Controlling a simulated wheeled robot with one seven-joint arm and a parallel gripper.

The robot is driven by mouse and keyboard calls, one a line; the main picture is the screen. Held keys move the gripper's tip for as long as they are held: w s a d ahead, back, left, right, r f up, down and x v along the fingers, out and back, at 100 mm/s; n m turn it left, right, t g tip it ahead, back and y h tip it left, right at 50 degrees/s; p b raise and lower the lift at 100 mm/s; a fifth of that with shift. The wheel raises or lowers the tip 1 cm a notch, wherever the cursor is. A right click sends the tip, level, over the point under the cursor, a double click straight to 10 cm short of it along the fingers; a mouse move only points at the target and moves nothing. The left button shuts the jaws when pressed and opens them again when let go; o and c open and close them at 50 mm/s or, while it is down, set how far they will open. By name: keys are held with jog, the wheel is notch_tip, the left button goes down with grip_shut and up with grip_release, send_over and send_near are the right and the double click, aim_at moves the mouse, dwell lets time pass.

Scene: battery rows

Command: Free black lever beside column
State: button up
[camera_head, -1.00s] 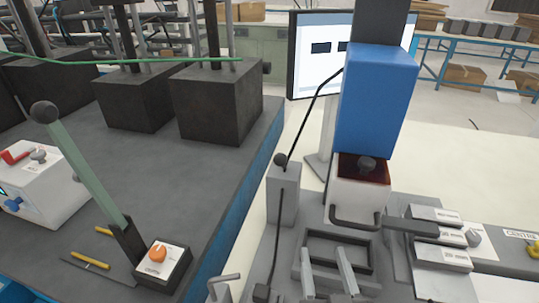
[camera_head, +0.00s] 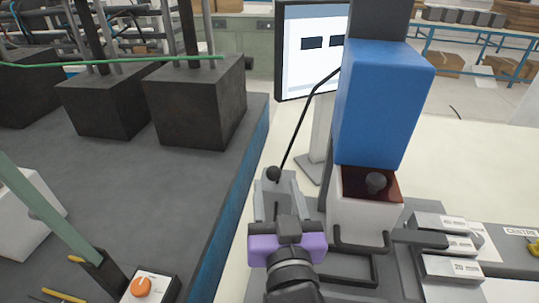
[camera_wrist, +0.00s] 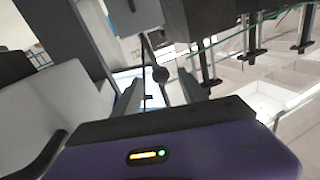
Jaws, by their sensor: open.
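The black lever (camera_head: 303,125) is a thin rod beside the blue column block (camera_head: 380,105). It slopes down to a round black knob (camera_head: 273,173). My gripper, with a purple body (camera_head: 288,244), is just below the knob in the head view. In the wrist view the knob (camera_wrist: 160,74) appears between the tips of my two grey fingers (camera_wrist: 158,86), with the rod running up behind it. The fingers are apart and not closed on the knob. I cannot tell whether they touch it.
A grey post is partly hidden behind my gripper. A white block with a dark red top (camera_head: 372,185) stands under the blue column block. Grey labelled blocks (camera_head: 452,268) lie to the right. A green lever (camera_head: 45,207) and an orange-knob box (camera_head: 141,287) are at left.

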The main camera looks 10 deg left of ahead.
jog(key=shift+w+a+r, duration=0.15)
jog(key=shift+w+a, duration=0.05)
jog(key=shift+w, duration=0.5)
jog(key=p+x, duration=0.1)
jog(key=x, duration=0.5)
jog(key=shift+w, duration=0.3)
jog(key=shift+c, duration=0.4)
grip_shut()
